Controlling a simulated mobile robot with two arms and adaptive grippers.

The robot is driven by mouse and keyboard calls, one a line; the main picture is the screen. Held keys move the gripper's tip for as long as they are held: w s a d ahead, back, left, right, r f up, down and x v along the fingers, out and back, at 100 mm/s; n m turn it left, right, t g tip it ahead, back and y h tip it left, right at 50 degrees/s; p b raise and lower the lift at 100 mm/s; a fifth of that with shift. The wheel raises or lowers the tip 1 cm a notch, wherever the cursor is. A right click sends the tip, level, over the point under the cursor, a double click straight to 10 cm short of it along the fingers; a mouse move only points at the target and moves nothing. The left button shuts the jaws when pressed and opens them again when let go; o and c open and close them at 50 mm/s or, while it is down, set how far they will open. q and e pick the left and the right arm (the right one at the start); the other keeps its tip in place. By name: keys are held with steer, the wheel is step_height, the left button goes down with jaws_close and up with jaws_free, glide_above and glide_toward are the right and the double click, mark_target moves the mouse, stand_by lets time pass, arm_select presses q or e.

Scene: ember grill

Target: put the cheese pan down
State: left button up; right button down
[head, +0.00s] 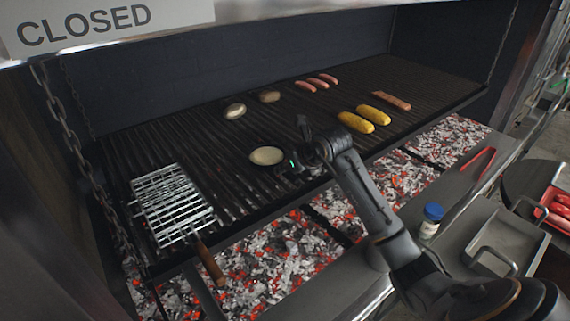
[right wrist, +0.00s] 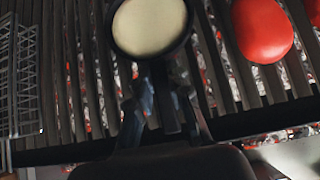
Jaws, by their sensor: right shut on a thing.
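The cheese pan is a small dark round pan with pale cheese in it (head: 266,155), at the front middle of the grill grate (head: 215,125). In the right wrist view the pan (right wrist: 150,25) is at the top, its short dark handle pointing toward my gripper. My right gripper (head: 294,163) is shut on the handle, with its fingers (right wrist: 165,105) on either side of it. The pan looks level and at or close to the bars; I cannot tell if it touches them. My left gripper is not in view.
A wire grill basket (head: 172,205) lies left of the pan. Yellow corn cobs (head: 372,114), sausages (head: 312,83) and two roundish foods (head: 236,110) lie farther back. In the right wrist view a red round food (right wrist: 262,28) is close on the right. Glowing coals (head: 290,245) are below.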

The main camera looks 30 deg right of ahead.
steer(key=shift+f, duration=0.1)
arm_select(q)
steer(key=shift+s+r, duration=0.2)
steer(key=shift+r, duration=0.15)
arm_select(e)
steer(key=shift+f, duration=0.1)
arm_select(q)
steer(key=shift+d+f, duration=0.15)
arm_select(e)
steer(key=shift+f, duration=0.15)
steer(key=c, duration=1.3)
jaws_free()
steer(key=shift+f, duration=0.1)
steer(key=shift+o, duration=0.2)
steer(key=shift+s, duration=0.1)
arm_select(q)
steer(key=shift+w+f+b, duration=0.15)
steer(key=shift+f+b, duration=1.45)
steer(key=shift+b, duration=0.1)
arm_select(e)
steer(key=v, duration=1.2)
